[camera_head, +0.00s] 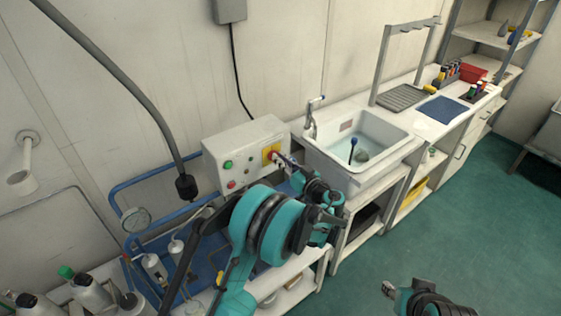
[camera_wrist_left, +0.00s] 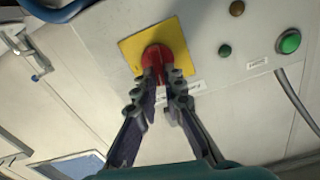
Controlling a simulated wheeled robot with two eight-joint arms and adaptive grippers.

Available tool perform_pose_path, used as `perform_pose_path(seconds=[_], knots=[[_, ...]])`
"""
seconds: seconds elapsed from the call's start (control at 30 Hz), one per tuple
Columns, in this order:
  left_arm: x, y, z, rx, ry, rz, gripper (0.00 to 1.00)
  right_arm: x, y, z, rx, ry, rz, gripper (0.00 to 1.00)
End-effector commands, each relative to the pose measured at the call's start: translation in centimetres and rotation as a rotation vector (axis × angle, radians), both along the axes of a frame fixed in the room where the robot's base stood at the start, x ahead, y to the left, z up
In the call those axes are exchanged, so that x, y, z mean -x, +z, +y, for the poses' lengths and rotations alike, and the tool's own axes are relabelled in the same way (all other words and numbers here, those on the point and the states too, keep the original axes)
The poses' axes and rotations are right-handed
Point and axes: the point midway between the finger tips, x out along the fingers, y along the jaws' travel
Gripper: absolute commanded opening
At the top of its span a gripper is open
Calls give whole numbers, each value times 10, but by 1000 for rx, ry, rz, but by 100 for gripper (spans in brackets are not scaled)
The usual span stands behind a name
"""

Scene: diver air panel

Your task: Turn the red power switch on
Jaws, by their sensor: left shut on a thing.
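The red power switch (camera_wrist_left: 155,58) is a red knob on a yellow square plate (camera_wrist_left: 134,50) on the front of the pale control box (camera_head: 220,149). The knob's exact turn angle cannot be told. My right gripper (camera_head: 388,288) is at the bottom right, away from the box; its fingers are too small to judge.
Green buttons and small lamps sit on the box beside the switch, including a green button (camera_wrist_left: 289,41). A white sink (camera_head: 350,165) stands right of the box. A pressure gauge (camera_head: 136,219), blue pipes and bottles are on the left. The green floor (camera_head: 440,230) is open.

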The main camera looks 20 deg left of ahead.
Motion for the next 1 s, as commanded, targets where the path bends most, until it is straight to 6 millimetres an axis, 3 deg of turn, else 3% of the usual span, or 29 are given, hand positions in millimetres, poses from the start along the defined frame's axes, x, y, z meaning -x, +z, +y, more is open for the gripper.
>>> perform_pose_path(seconds=[1.0], knots=[[-7,-8,-6,-585,-1,751,0,0,-37,0,0,0,0,40]])
